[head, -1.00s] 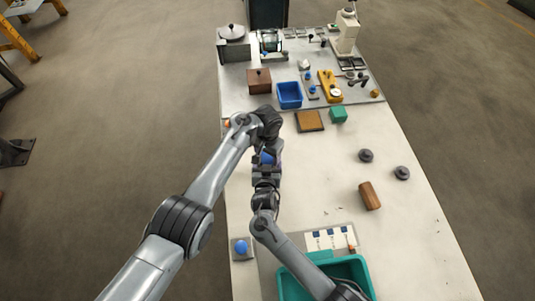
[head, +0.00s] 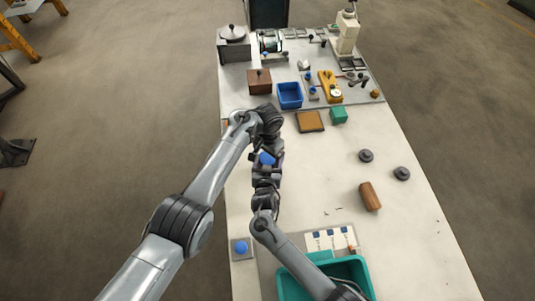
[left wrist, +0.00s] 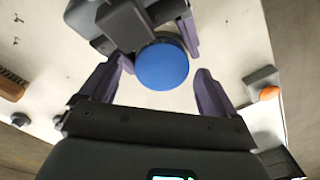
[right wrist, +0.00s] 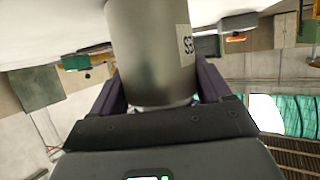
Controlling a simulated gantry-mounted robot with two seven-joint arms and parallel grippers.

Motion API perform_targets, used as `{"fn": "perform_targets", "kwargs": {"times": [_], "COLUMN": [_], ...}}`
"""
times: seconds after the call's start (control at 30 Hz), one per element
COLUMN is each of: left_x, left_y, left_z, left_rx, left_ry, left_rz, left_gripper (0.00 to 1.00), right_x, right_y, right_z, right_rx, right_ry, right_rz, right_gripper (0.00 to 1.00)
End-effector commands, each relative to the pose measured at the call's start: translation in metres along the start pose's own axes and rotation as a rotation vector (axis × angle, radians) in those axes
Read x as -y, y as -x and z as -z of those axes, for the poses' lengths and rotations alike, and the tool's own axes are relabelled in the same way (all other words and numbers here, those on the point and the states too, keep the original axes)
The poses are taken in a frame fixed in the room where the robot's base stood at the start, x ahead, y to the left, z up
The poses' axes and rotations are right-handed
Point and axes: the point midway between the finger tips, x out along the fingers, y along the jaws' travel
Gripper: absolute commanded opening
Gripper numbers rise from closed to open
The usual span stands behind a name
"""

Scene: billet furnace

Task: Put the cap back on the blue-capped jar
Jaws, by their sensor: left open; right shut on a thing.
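The two grippers (head: 273,146) (head: 266,172) meet over the left side of the table. My right gripper (right wrist: 157,80) is shut on a grey metal jar (right wrist: 148,45) with a printed label, upside down in the right wrist view. The blue cap (left wrist: 162,65) shows as a round disc in the left wrist view, beside the right gripper's dark body and purple fingers. My left gripper (left wrist: 161,85) is open, its fingers on either side of the cap with gaps. The cap also shows between the grippers in the head view (head: 267,159). Whether it is seated on the jar is hidden.
A teal bin (head: 291,288) and a white labelled card (head: 326,239) lie near the front. A blue dome on a grey pad (head: 241,248) is at the front left. The table's centre is mostly clear.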

Motion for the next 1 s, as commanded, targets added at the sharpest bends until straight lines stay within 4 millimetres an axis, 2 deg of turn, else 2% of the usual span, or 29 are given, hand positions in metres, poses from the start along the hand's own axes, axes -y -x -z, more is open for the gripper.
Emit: {"fn": "perform_targets", "kwargs": {"times": [0.1, 0.3, 0.6, 0.7, 0.77, 0.87, 1.0], "left_x": [0.001, 0.001, 0.001, 0.001, 0.002, 0.004, 0.018], "left_y": [0.016, 0.033, 0.035, 0.035, 0.035, 0.036, 0.051], "left_z": [0.001, 0.000, 0.000, 0.000, 0.000, -0.002, 0.003], "left_rx": [-0.004, -0.003, -0.001, -0.001, 0.000, 0.010, 0.008], "left_ry": [-0.001, 0.001, 0.001, 0.006, 0.020, 0.102, 0.379], "left_rz": [0.002, 0.001, 0.003, 0.003, 0.004, 0.010, 0.041], "left_gripper": [0.91, 0.91, 0.91, 0.78, 0.77, 0.77, 0.77], "right_x": [0.000, -0.001, -0.001, -0.001, -0.001, -0.001, -0.001], "right_y": [0.000, 0.000, 0.000, 0.000, 0.000, 0.000, 0.000], "right_z": [-0.001, -0.001, -0.001, -0.001, -0.001, -0.001, -0.001], "right_rx": [0.002, 0.002, 0.002, 0.002, 0.002, 0.002, 0.002], "right_ry": [0.000, 0.000, 0.000, 0.000, 0.000, 0.000, 0.000], "right_rz": [-0.001, -0.001, -0.001, -0.001, -0.001, -0.001, -0.001], "right_gripper": [0.00, 0.00, 0.00, 0.00, 0.00, 0.00, 0.00]}}
